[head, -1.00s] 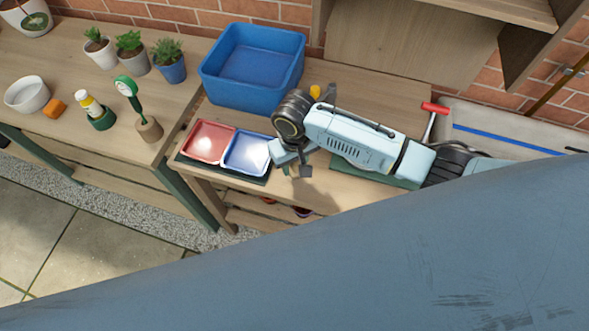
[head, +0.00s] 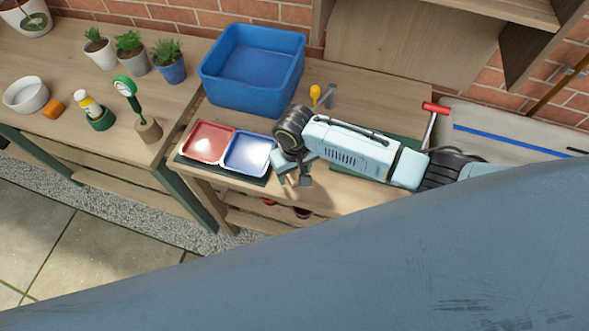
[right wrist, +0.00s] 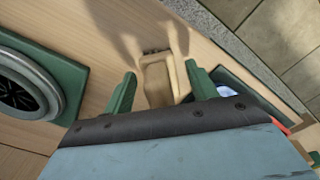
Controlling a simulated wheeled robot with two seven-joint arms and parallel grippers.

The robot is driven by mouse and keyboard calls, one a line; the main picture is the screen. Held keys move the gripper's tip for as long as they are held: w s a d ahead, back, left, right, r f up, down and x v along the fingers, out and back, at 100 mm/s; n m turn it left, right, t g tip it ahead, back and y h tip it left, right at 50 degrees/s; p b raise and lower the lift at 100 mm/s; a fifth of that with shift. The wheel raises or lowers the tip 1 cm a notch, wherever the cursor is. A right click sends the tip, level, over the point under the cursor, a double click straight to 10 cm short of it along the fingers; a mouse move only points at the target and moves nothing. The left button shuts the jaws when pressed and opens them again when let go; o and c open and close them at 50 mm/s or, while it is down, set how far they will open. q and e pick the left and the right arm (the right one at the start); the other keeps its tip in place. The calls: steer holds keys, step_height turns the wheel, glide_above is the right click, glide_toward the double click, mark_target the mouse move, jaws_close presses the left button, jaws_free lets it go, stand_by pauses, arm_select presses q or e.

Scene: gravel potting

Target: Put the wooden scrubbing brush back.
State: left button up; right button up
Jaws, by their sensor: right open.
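The wooden scrubbing brush, a pale block (right wrist: 157,84), lies on the wooden bench in the right wrist view. It sits between the two green fingers of my right gripper (right wrist: 160,72). The fingers are apart, with a gap visible beside the block. In the head view my right gripper (head: 294,172) is low over the bench's front part, just right of the blue tray; only a small tan bit of the brush (head: 291,180) shows there. My left gripper is not in view.
Left of the gripper are a red tray (head: 207,142) and a blue tray (head: 248,153) on a dark mat. A blue bin (head: 253,70) stands behind. A yellow-handled tool (head: 315,93) is behind my arm. A round metal-rimmed thing (right wrist: 45,85) sits on a green mat (right wrist: 70,70).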

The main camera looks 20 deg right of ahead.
steer(key=shift+r, duration=0.1)
step_height(320, 180, up, 12)
steer(key=shift+r+p, duration=0.1)
steer(key=shift+p, duration=0.8)
